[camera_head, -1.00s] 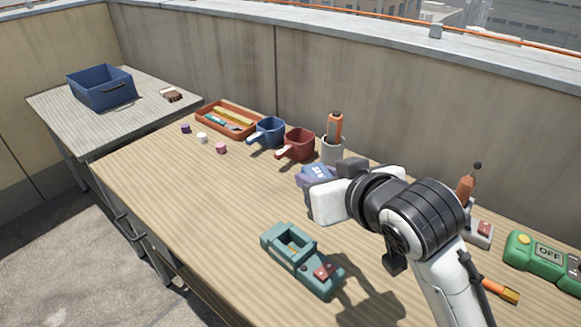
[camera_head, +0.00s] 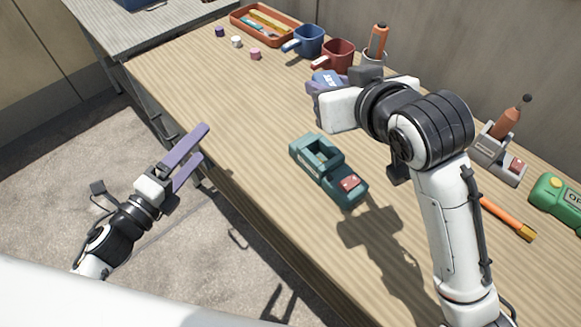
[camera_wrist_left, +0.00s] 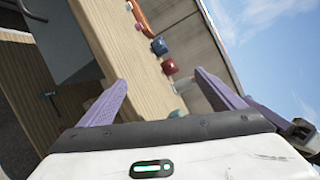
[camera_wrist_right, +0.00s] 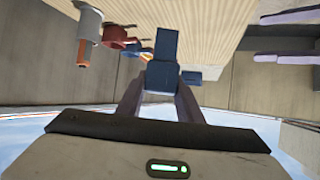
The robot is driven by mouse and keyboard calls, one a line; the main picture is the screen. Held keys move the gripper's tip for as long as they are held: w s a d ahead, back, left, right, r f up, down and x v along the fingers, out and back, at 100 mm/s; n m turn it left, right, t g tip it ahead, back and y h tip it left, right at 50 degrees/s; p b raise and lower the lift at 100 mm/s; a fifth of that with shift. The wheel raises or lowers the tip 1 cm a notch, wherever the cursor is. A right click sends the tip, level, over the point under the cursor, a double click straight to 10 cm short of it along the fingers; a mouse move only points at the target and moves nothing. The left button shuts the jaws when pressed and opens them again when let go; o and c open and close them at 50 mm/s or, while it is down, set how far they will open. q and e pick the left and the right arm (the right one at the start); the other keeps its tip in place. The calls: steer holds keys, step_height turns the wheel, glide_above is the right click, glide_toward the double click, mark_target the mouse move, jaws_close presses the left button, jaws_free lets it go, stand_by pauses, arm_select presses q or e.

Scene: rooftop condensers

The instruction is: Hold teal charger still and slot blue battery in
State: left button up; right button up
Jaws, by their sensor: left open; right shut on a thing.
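The teal charger (camera_head: 347,192) lies on the wooden table, with an open slot at its far-left end and a red part at its near end. My right gripper (camera_wrist_right: 158,82) is shut on the blue battery (camera_wrist_right: 163,46) and holds it up beyond the charger, apart from it. In the head view the battery (camera_head: 325,82) shows a pale label and is partly hidden by my right gripper. My left gripper (camera_head: 204,143) is open and empty, at the table's front edge, left of the charger.
A blue mug (camera_head: 309,42), a red mug (camera_head: 340,58) and a cup holding an orange tool stand behind the battery. An orange-handled tool (camera_head: 508,218), a grey holder (camera_head: 490,155) and a green device (camera_head: 556,196) lie right. Table left of the charger is clear.

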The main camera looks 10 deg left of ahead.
mark_target(327, 147)
arm_select(q)
steer(key=d+m+h, duration=0.1)
steer(key=d+m, duration=0.2)
steer(key=d+m+g+h, duration=0.1)
steer(key=d+m+h, duration=0.1)
steer(key=d+m, duration=0.2)
steer(key=w+d+m+h, duration=0.1)
steer(key=d+m, duration=0.2)
steer(key=m, duration=0.1)
steer(key=shift+w+d+r, duration=0.1)
steer(key=shift+d, duration=0.15)
arm_select(e)
steer(key=shift+r, duration=0.1)
arm_select(q)
steer(key=d+m+h, duration=0.1)
steer(key=d+m, duration=0.1)
steer(key=d, duration=0.1)
steer(key=d+f+m+g+h, duration=0.1)
steer(key=d+m, duration=0.2)
steer(key=s+d+m+g+h, duration=0.1)
steer(key=d+m, duration=0.1)
steer(key=d, duration=0.2)
steer(key=shift+d+f+m, duration=0.1)
steer(key=shift+f+m, duration=0.15)
steer(key=shift+m, duration=0.15)
steer(key=x, duration=1.1)
steer(key=shift+w+d+f, duration=0.1)
steer(key=shift+d+f, duration=0.05)
steer(key=shift+d, duration=0.3)
steer(key=shift+c, duration=0.5)
